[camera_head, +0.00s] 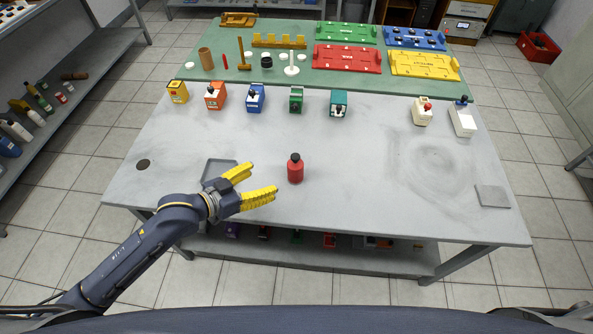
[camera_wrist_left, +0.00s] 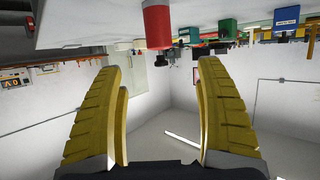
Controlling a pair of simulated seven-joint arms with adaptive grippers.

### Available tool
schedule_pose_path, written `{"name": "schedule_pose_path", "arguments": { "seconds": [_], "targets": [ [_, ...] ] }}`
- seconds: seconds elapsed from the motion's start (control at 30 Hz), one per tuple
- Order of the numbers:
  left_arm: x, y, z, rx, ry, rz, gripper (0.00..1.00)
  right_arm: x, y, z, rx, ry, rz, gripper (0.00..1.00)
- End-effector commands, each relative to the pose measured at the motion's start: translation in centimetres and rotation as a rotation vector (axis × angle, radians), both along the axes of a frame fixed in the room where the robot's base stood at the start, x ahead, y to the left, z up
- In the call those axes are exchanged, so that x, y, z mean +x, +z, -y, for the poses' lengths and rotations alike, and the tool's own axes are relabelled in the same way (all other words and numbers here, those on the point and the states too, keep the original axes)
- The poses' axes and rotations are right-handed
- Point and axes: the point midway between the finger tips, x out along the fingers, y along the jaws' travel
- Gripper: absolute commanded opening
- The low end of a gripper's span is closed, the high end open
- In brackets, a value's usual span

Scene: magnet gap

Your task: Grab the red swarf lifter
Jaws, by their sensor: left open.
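The red swarf lifter (camera_head: 295,171) is a small red cylinder with a dark top, standing upright on the near middle of the grey table. My left gripper (camera_head: 263,181) is open and empty, with yellow ribbed fingers. It is just left of the red swarf lifter, with a small gap between them in the head view. In the left wrist view, which is upside down, the red body (camera_wrist_left: 157,24) shows at the top, beyond and between the open fingers (camera_wrist_left: 160,105). My right gripper is not in view.
A shallow grey tray (camera_head: 218,165) lies behind my left gripper. Several coloured blocks, including a blue one (camera_head: 255,97) and a green one (camera_head: 296,98), stand in a row farther back. A grey plate (camera_head: 491,196) lies at the right. The table right of the lifter is clear.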

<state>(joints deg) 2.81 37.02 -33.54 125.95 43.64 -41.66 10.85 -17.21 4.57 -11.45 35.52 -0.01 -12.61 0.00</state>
Motion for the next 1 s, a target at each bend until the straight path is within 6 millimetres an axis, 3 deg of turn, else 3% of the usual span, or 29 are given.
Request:
{"name": "schedule_pose_path", "arguments": {
  "seconds": [0.4,1.0],
  "targets": [
    [4.6,-2.7,5.0,-0.002,0.001,-0.001,0.72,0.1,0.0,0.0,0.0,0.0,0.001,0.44],
    [7.4,-4.3,8.2,-0.001,0.001,-0.001,0.72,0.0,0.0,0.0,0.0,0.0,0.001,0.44]
  ]
}}
